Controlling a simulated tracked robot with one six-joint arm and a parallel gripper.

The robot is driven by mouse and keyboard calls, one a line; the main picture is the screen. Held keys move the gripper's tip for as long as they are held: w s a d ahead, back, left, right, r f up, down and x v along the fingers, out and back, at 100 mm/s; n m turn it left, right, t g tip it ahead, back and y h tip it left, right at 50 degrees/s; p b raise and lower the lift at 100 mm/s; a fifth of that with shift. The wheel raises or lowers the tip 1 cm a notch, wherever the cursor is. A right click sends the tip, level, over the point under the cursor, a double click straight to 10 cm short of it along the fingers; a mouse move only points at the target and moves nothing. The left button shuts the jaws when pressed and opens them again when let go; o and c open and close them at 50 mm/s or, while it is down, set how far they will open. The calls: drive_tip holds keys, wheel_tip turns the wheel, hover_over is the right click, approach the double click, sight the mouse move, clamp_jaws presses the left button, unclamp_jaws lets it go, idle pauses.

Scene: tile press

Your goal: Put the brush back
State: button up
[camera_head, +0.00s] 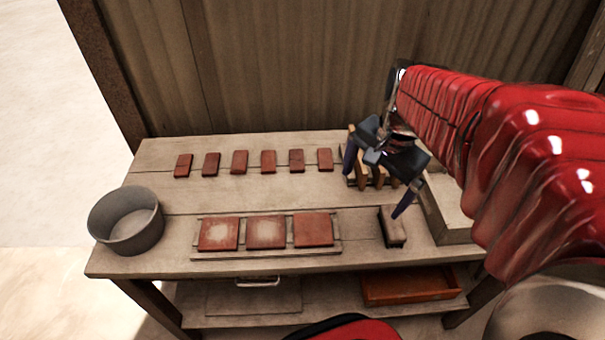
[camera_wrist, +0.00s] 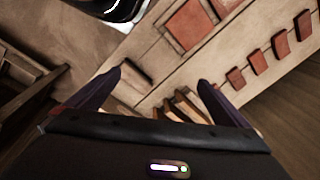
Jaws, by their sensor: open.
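The brush (camera_head: 393,228), a small block with a dark strip, appears to lie on the bench right of the tile board. It also shows in the wrist view (camera_wrist: 136,73), near the left fingertip. My gripper (camera_head: 378,180) is open and nothing shows between its fingers. In the head view it is over the right part of the bench, in front of a wooden rack (camera_head: 372,178) that it partly hides. The rack also shows in the wrist view (camera_wrist: 182,106), between the fingers. I cannot tell the height of the fingertips above the bench.
A grey metal pot (camera_head: 127,222) stands at the bench's left end. Three reddish tiles (camera_head: 266,232) lie on a board at the front, with several small tiles (camera_head: 239,161) in a row behind. A pale box (camera_head: 452,218) stands at right. A wooden tray (camera_head: 410,285) sits on the lower shelf.

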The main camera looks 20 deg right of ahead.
drive_tip(key=s+a+r+n+t, duration=0.2)
drive_tip(key=a+n, duration=0.4)
drive_tip(key=a, duration=0.1)
drive_tip(key=s+a+r+n+t, duration=0.1)
drive_tip(key=s+a+n, duration=0.1)
drive_tip(key=a+n, duration=0.5)
drive_tip(key=shift+s+a+r+n+t, duration=0.15)
drive_tip(key=shift+s+r+n+t, duration=0.15)
drive_tip(key=shift+s+r+t, duration=0.1)
